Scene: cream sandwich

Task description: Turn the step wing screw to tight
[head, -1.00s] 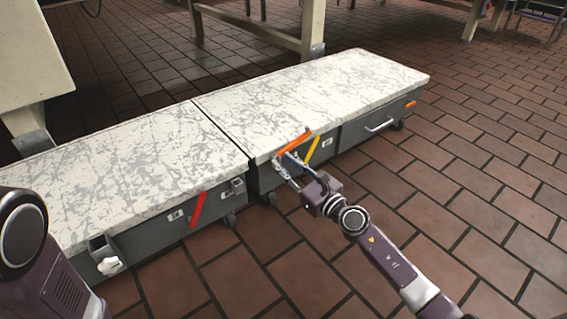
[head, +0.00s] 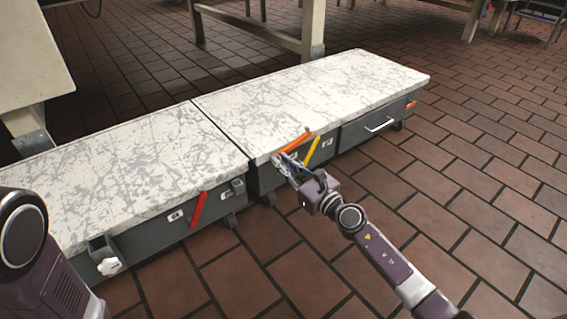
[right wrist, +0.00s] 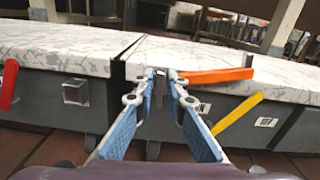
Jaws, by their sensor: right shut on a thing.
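My right gripper (head: 282,163) is at the front face of the farther step, close to its left end, below the white top. Its blue-padded fingers are closed in at the tips in the right wrist view (right wrist: 160,76), on a small thing mostly hidden between them. From its place this looks like the step wing screw, but its shape and turn angle cannot be made out. An orange lever (right wrist: 215,76) lies just right of the fingertips, also in the head view (head: 297,142). A white wing knob (head: 109,266) sits on the nearer step's bracket. My left gripper is not in view.
The two steps (head: 130,160) (head: 330,95) stand end to end with a narrow gap. A yellow lever (head: 312,152) is right of the gripper; a red lever (head: 198,209) is on the nearer step. The tiled floor (head: 470,210) at right is clear.

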